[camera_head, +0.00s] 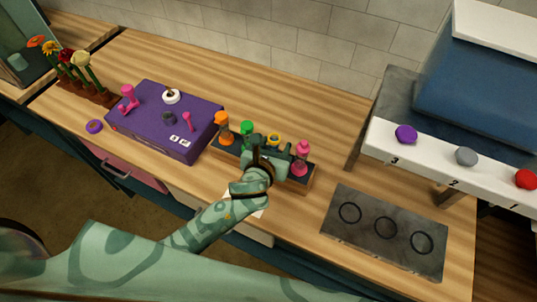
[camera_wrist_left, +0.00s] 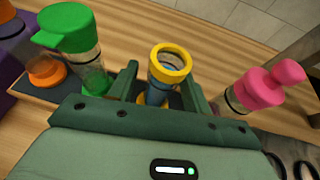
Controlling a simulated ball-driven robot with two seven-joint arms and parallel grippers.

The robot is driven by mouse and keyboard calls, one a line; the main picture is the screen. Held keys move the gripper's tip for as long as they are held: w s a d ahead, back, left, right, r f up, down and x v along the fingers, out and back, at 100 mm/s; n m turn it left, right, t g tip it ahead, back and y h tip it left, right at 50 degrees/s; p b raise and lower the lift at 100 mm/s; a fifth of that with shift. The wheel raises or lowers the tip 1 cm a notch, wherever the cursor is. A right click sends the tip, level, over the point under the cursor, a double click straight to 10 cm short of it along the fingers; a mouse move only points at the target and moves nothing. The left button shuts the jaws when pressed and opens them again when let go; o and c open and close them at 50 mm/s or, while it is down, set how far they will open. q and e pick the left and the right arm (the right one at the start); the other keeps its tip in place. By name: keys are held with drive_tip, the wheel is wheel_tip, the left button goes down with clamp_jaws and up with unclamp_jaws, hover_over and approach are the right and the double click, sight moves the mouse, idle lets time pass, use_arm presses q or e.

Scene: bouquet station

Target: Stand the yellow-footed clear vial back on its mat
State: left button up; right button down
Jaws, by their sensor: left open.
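The yellow-footed clear vial has a yellow ring at its top (camera_head: 273,138). It stands between the green and pink vials on a dark-topped wooden stand (camera_head: 309,184). In the left wrist view the vial (camera_wrist_left: 170,62) shows an open yellow rim, a clear body and a little yellow low down; its foot is mostly hidden. My left gripper (camera_head: 271,150) is open, with one finger on each side of the vial. In the left wrist view the gripper (camera_wrist_left: 161,78) shows no clear grip on it. My right gripper is not in view.
A green-capped vial (camera_wrist_left: 66,28) and a pink-capped vial (camera_wrist_left: 255,90) stand close on either side. An orange vial (camera_head: 222,127) is farther left. A purple box (camera_head: 158,135) stands left; a grey mat with three rings (camera_head: 368,216) lies right, below a white shelf (camera_head: 440,164).

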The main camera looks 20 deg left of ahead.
use_arm(q)
drive_tip(key=p+v, duration=0.1)
drive_tip(key=v, duration=0.9)
drive_tip(key=shift+s+r, duration=0.15)
drive_tip(key=shift+s, duration=0.25)
